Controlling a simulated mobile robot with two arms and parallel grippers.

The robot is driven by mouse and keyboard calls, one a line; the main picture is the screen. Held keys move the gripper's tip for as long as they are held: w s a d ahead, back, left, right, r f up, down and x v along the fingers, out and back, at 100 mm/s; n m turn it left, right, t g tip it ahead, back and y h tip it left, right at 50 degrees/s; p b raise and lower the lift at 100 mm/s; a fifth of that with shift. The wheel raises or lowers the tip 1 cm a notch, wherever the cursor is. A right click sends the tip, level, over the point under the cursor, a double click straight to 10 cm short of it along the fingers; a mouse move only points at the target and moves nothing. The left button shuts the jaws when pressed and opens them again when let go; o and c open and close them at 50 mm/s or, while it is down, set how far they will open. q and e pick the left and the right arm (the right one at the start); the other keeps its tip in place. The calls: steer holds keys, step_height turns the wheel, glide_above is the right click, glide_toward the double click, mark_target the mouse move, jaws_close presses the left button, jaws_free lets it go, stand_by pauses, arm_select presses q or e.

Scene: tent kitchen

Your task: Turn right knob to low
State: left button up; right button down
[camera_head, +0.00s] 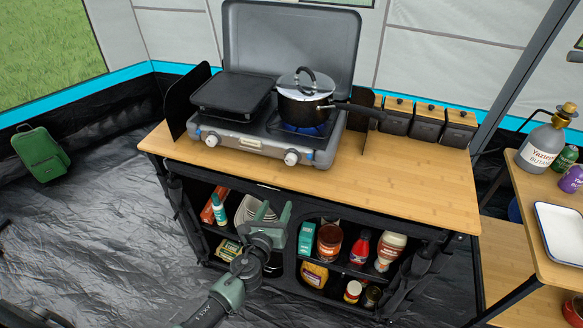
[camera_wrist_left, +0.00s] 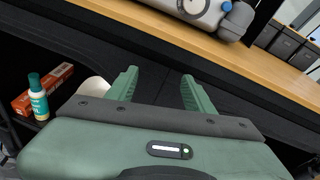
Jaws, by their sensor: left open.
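The right knob (camera_head: 291,157) is a pale round dial on the front of the grey camp stove (camera_head: 252,147), on the wooden counter. The left knob (camera_head: 211,140) sits on the same front panel. A blue flame (camera_head: 305,129) burns under the black pot (camera_head: 304,98) on the right burner. My left gripper (camera_head: 271,213) is open and empty, in front of the cabinet, below the counter edge and apart from the knob. Its two green fingers (camera_wrist_left: 158,90) show spread in the left wrist view, with part of the stove at the top. My right gripper is not seen.
The wooden counter (camera_head: 420,180) has free room right of the stove. The pot's handle (camera_head: 355,109) sticks out to the right. Shelves below hold bottles and jars (camera_head: 330,241). A side table with a white tray (camera_head: 560,232) and a gas bottle (camera_head: 541,147) stands at right.

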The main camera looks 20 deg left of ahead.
mark_target(290, 162)
arm_select(q)
steer(key=r+m, duration=0.1)
steer(key=r, duration=0.2)
steer(key=w+r+m+t, duration=0.1)
steer(key=r, duration=0.1)
steer(key=w+d+r+m+t, duration=0.1)
steer(key=r+m, duration=0.1)
steer(key=r, duration=0.1)
steer(key=shift+w+r, duration=0.1)
steer(key=shift+r, duration=0.25)
steer(key=w, duration=0.7)
steer(key=shift+w+b, duration=0.35)
jaws_close()
